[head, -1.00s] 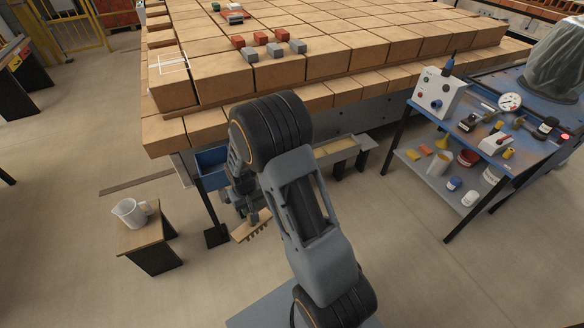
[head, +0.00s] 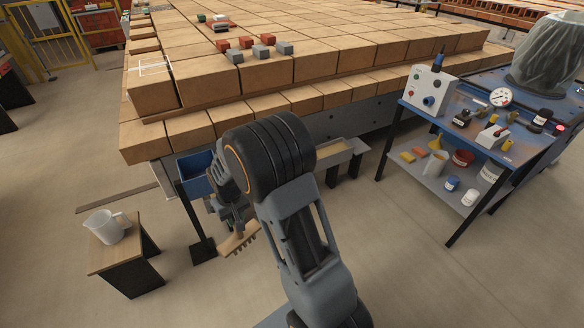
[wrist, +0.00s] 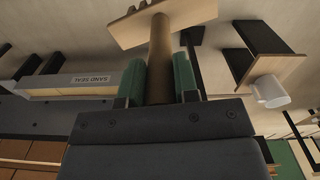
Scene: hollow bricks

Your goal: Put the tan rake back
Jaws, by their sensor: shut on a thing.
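The tan rake (head: 238,241) is in my gripper (head: 233,222), in front of the brick stack and above the floor in the head view. Its toothed head points down and toward the lower right there. In the wrist view the round handle (wrist: 160,65) stands between the two green finger pads of my gripper (wrist: 158,82), which are shut on it. The rake's flat head (wrist: 165,18) shows at the top of that view. My arm hides part of the gripper in the head view. A sand tray (head: 341,157) labelled SAND SEAL (wrist: 90,80) stands apart from the rake.
A small wooden table (head: 125,258) with a white jug (head: 106,227) stands at the left. A blue bin (head: 194,172) hangs by the large brick stack (head: 200,128). A blue bench (head: 470,130) with instruments and pots is at the right. Floor between is clear.

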